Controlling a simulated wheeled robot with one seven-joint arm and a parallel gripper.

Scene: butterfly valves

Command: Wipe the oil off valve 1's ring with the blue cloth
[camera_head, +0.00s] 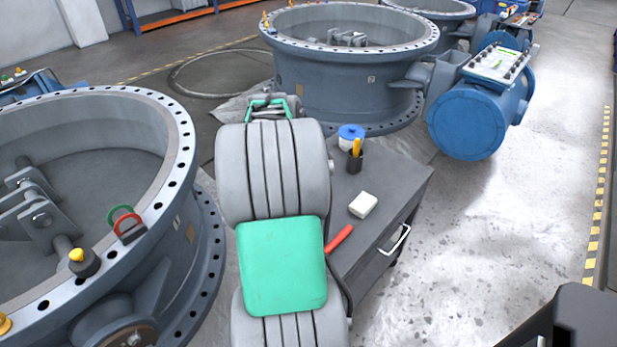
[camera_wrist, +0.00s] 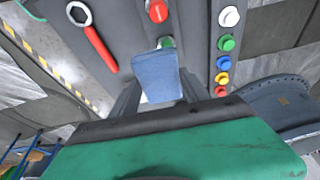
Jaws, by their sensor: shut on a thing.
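The blue cloth (camera_wrist: 156,72) is in the middle of the wrist view, clasped at my gripper (camera_wrist: 160,92), which is shut on it. The cloth hides most of the fingertips. In the head view my arm blocks the middle, and neither the cloth nor the fingertips can be made out. A big grey valve with a bolted ring (camera_head: 188,140) stands at the left. Another grey valve with a bolted ring (camera_head: 430,38) stands at the back. I cannot read which is valve 1, and I cannot make out oil on either ring.
A dark cart (camera_head: 405,180) right of my arm carries a white block (camera_head: 363,204), a red-handled thing (camera_head: 339,239), a blue-topped tub (camera_head: 351,131) and a black cup (camera_head: 355,160). The wrist view shows a red spanner (camera_wrist: 100,48) and several coloured knobs.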

